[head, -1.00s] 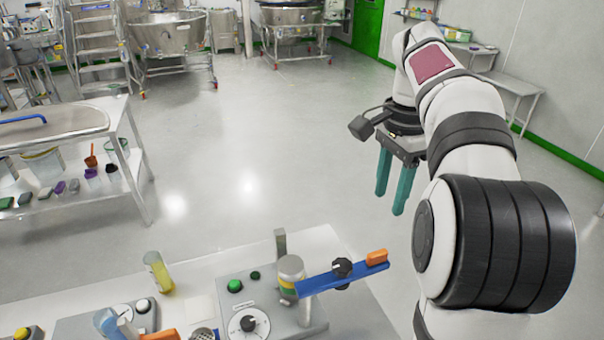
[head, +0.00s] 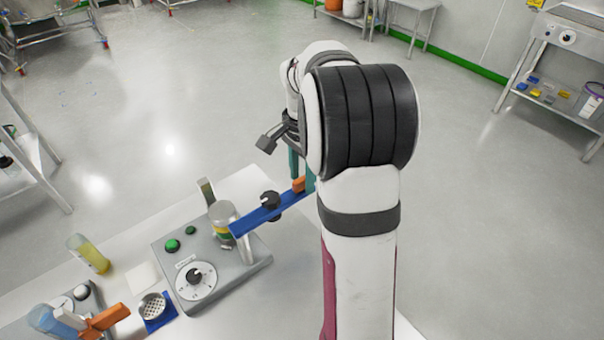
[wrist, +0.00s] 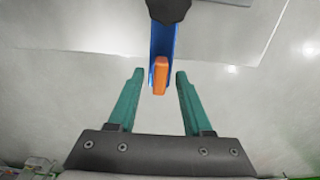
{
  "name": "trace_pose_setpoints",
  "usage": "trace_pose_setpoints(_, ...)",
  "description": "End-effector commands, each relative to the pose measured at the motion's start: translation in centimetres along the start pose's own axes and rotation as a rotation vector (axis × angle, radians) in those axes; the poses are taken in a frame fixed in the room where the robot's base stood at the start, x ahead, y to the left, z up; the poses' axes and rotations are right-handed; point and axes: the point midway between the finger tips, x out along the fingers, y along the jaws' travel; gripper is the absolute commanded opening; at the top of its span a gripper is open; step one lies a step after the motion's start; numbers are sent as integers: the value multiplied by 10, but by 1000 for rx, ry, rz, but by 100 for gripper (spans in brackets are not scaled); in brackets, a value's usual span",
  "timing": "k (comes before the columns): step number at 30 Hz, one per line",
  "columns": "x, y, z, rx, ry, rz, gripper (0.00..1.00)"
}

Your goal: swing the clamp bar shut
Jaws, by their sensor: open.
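The clamp bar (head: 262,214) is a blue bar with a black knob (head: 270,203) on it and an orange end piece (head: 299,185). It sticks out to the upper right from a small jar-like part (head: 223,215) on the grey device (head: 240,262), past the device's edge. My gripper (head: 301,184) is at the bar's outer end, partly hidden by my arm. In the wrist view my gripper (wrist: 156,73) is open, with its teal fingers on either side of the orange end piece (wrist: 160,75) and a gap on both sides.
The device also has a dial (head: 195,280), green buttons (head: 172,246) and a metal post (head: 206,192). A yellow-filled bottle (head: 90,254), a mesh cup (head: 153,306) and an orange-handled item (head: 105,319) are to its left on the white table (head: 140,235). Open floor lies beyond.

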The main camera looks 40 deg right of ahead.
Motion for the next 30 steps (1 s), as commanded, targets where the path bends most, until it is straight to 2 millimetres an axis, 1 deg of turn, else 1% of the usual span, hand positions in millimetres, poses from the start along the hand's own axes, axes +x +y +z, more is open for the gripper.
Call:
trace_pose_setpoints(2, 0, 0, 0, 0, 0, 0, 50)
trace_pose_setpoints(5, 0, 0, 0, 0, 0, 0, 34)
trace_pose_setpoints(9, -1, 0, 0, 0, 0, 0, 9)
trace_pose_setpoints(10, -1, 0, 0, 0, 0, 0, 3)
trace_pose_setpoints(11, -1, 0, 0, 0, 0, 0, 0)
trace_pose_setpoints(30, -1, 0, 0, 0, 0, -1, 0)
